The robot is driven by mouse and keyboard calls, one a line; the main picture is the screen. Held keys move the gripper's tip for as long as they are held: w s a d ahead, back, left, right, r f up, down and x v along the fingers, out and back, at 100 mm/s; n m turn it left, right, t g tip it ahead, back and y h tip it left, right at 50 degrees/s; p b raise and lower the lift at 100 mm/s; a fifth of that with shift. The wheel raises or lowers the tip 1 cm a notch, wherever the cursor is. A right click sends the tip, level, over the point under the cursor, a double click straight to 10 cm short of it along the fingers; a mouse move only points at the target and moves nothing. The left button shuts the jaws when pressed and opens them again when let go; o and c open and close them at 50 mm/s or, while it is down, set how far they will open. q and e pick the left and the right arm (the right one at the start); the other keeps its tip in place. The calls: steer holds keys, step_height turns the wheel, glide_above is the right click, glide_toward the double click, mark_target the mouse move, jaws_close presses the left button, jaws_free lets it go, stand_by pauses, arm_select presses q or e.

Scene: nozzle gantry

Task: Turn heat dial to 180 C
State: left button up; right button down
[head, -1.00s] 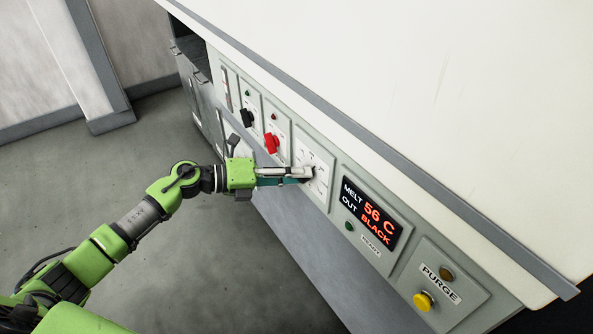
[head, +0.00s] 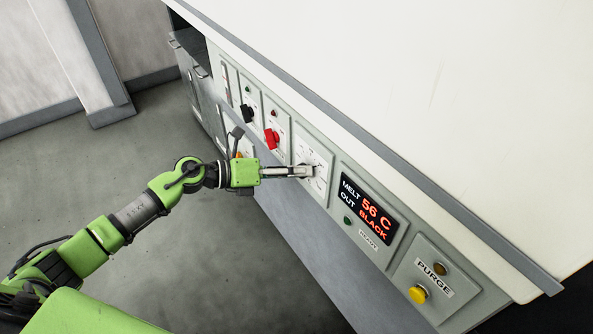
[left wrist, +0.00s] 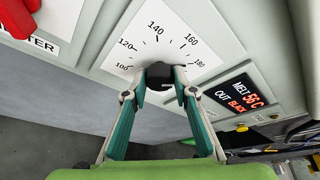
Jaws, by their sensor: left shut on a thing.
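The heat dial is a dark round knob (left wrist: 159,74) on a white scale plate (head: 316,160). In the left wrist view the scale reads 100, 120, 140, 160 and 180 around it. My left gripper (head: 307,171) is shut on the knob, with its two teal fingers on either side of it in the left wrist view (left wrist: 159,92). Which mark the knob points to is hard to tell. The display (head: 370,209) reads MELT 56 C, OUT BLACK. My right gripper is not in view.
A red knob (head: 271,138) and a black knob (head: 247,113) sit left of the dial on the same panel. A yellow button (head: 418,294) marked PURGE is at the lower right. Open floor (head: 210,255) lies in front of the machine.

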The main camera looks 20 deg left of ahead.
arm_select(q)
steer(key=o, duration=1.1)
steer(key=shift+s+f, duration=0.1)
steer(key=shift+f, duration=0.1)
steer(key=shift+r, duration=0.1)
steer(key=shift+v, duration=5.95)
